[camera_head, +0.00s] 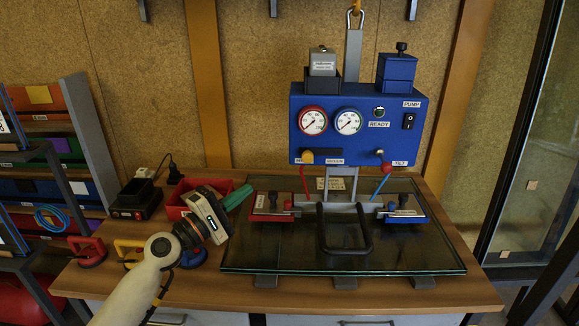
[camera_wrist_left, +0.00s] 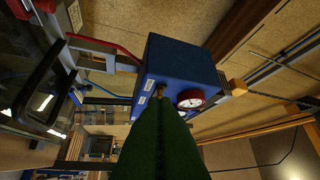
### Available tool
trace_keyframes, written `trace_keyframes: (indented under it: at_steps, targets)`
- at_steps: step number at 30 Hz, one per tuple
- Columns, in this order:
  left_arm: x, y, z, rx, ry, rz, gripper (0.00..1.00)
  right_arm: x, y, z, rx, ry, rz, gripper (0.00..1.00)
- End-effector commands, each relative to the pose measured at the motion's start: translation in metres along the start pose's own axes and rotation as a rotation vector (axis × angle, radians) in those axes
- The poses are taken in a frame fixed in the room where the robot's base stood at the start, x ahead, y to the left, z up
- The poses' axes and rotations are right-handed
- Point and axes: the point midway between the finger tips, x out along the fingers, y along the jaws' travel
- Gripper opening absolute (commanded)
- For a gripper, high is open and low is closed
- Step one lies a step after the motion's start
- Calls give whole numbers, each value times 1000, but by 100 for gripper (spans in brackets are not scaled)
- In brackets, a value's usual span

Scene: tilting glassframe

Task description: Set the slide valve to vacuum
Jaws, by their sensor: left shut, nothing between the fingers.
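The slide valve's brass knob (camera_head: 307,157) sits at the left end of the lower front of the blue control box (camera_head: 290,95), partly over a white label. A second label (camera_head: 334,161) is to its right; the lettering is too small to read surely. My left gripper (camera_head: 248,189), with green fingers, is shut and empty, below and left of the knob and apart from it in the head view. In the left wrist view the shut fingers (camera_wrist_left: 160,108) point toward the blue box (camera_wrist_left: 180,70), and a brass part (camera_wrist_left: 160,93) shows just beyond their tips. My right gripper is not in view.
The glass frame (camera_head: 400,255) with a black handle (camera_head: 344,250) and red and blue clamps lies below the box. A red bin (camera_head: 180,207) stands behind my left wrist. The tilt lever (camera_head: 386,168) and hoses hang at the box's lower edge.

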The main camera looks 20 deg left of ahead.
Motion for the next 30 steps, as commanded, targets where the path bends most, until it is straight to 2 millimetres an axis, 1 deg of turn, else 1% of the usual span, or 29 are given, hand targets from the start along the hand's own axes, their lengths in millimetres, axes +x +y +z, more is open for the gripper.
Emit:
trace_keyframes:
  at_steps: [5, 8, 11, 15, 21, 22, 24, 30]
  targets:
    - [4, -1, 0, 0, 0, 0, 0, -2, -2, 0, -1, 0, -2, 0]
    - [15, -2, 0, 0, -1, -1, 0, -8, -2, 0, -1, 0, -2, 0]
    - [34, -4, -1, 1, 0, -2, 0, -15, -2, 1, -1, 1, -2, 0]
    - [64, -4, 0, 0, -1, -1, 0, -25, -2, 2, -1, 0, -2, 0]
    - [105, -2, -1, 0, 1, 0, 0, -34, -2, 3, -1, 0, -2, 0]
    - [109, -4, -7, -1, 2, 2, 0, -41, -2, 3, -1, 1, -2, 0]
    - [116, -4, -15, 0, 1, 2, 0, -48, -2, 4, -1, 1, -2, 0]
    - [127, -1, -27, 1, 0, 1, 0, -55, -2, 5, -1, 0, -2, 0]
